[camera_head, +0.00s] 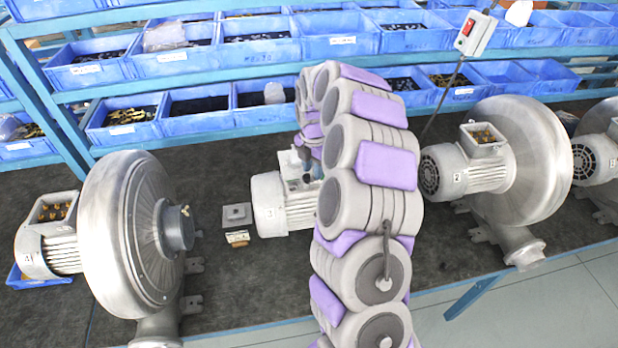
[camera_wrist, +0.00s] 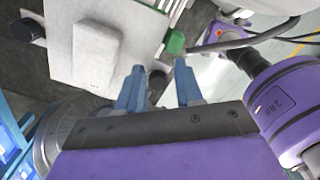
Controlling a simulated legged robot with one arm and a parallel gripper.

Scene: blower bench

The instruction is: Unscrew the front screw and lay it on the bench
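The number 3 motor (camera_head: 283,205) stands on the dark bench (camera_head: 215,265) in the head view, partly hidden behind my arm. In the wrist view, a pale grey box-like part (camera_wrist: 108,45) fills the upper left. My gripper (camera_wrist: 160,68) shows two blue fingers apart, just below and right of that part. A small green block (camera_wrist: 175,42) is just beyond the fingertips. A dark round shape lies between the fingers, too unclear to name. I cannot make out the front screw in either view.
A blower (camera_head: 135,230) stands left and another (camera_head: 520,160) right. A grey square plate (camera_head: 237,213), a small label (camera_head: 238,236) and a brown piece (camera_head: 240,244) lie left of the motor. Blue bins (camera_head: 188,62) fill the racks behind. A red-switched box (camera_head: 476,32) hangs upper right.

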